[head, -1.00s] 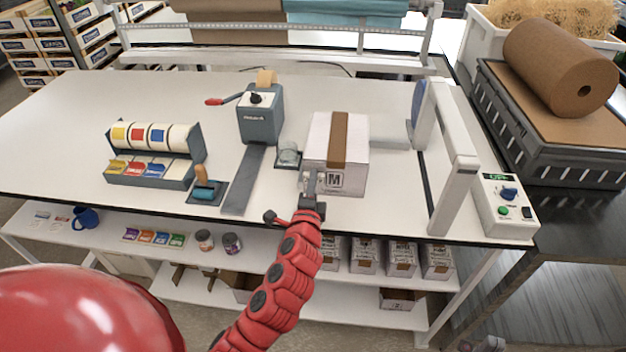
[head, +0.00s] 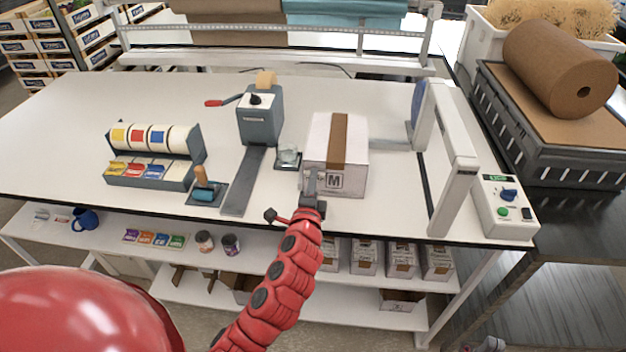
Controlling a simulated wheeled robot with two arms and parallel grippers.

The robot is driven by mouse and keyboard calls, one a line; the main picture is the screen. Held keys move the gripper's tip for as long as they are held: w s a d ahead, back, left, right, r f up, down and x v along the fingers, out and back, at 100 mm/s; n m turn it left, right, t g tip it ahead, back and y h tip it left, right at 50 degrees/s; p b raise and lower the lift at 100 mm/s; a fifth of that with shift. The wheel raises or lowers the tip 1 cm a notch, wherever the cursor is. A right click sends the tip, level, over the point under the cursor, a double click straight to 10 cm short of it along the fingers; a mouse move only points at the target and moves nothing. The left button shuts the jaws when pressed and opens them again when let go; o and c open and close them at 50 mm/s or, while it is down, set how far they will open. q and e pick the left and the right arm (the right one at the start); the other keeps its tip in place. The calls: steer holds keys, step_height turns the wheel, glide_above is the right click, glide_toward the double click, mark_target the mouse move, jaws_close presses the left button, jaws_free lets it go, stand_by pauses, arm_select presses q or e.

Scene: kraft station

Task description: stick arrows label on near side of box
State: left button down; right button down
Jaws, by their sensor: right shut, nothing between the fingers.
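The box (head: 355,155) is white with a brown tape strip over its top, and stands on the table. Its near side shows a printed M mark (head: 334,181). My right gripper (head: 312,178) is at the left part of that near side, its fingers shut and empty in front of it. Whether they touch the box I cannot tell. The fingers hide part of the near side, and I cannot make out an arrows label there. A label dispenser (head: 192,170) with several rolls stands at the left; its label prints are too small to read. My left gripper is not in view.
A grey tape machine (head: 262,120) with a red-handled lever stands left of the box. A small glass-like item on a dark pad (head: 289,157) sits close beside the box. A white arch (head: 455,150) stands to the right.

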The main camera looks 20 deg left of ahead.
arm_select(q)
steer(key=c, duration=1)
jaws_free()
steer(key=shift+s+f, duration=0.1)
steer(key=shift+s+d, duration=0.15)
steer(key=shift+s, duration=0.35)
steer(key=shift+b+v, duration=0.4)
steer(key=shift+v, duration=1.2)
